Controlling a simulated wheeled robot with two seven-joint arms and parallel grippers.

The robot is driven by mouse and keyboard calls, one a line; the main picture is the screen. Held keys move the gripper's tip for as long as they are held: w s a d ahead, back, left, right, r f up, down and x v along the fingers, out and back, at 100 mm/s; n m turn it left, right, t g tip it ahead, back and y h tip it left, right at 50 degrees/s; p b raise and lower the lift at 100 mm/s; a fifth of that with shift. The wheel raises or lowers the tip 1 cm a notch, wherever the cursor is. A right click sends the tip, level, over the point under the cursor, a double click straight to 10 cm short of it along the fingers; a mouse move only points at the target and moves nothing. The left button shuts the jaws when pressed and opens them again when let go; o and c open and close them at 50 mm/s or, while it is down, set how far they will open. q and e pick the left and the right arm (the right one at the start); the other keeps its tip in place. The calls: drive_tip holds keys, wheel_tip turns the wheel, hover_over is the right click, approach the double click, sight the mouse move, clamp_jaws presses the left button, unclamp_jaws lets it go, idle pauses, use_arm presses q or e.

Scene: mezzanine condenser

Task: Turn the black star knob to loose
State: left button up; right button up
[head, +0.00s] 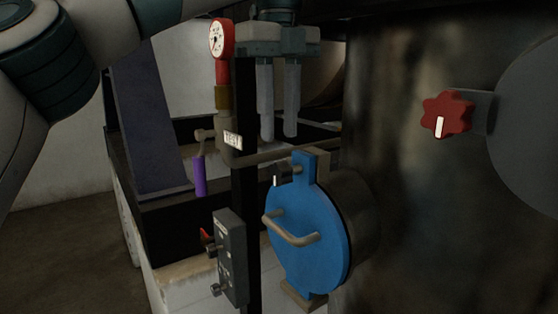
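A small black knob (281,175) with a white mark sits at the upper left of the round blue door (312,235), by its top clamp. Its star shape is too small to make out. My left gripper (279,133) hangs pointing down above the knob and the door. Its two grey fingers are apart with nothing between them, and it touches neither knob nor door. My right gripper is not in view.
A red star knob (447,115) with a white mark is on the dark tank at right. A red gauge (221,40) tops a pipe with a purple-handled lever (200,176). A grey switch box (231,257) stands left of the door, whose bar handle (292,235) sticks out.

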sight(280, 161)
use_arm(q)
drive_tip(key=shift+s, duration=0.1)
drive_tip(key=shift+w+f, duration=0.5)
drive_tip(key=shift+f, duration=0.3)
drive_tip(key=shift+s+f+p, duration=0.25)
drive_tip(key=shift+f+p, duration=0.15)
drive_tip(key=shift+f, duration=0.3)
wheel_tip(280, 161, down, 4)
drive_tip(key=shift+w+f+p, duration=0.15)
drive_tip(key=shift+p, duration=0.55)
drive_tip(key=shift+f, duration=0.2)
clamp_jaws()
